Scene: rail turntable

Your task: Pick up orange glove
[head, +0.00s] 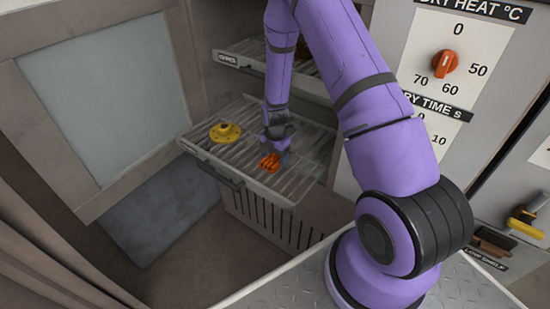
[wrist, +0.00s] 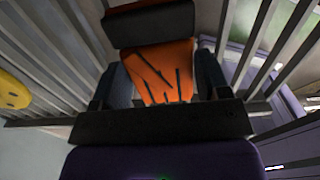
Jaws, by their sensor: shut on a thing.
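The orange glove (head: 270,162) is at the front right of the pulled-out slatted rack (head: 250,182) in the head view. My gripper (head: 277,150) reaches down onto it from above. In the wrist view the glove (wrist: 160,72) lies between the two dark fingers of my gripper (wrist: 160,88), which are shut on it. Dark parts of my gripper hide some of the glove. I cannot tell whether the glove still touches the slats.
A yellow round flanged part (head: 225,132) sits left of the glove on the same rack. Another shelf (head: 275,68) is above and behind. An open door (head: 100,90) stands at left. A control panel (head: 460,75) with an orange knob is at right.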

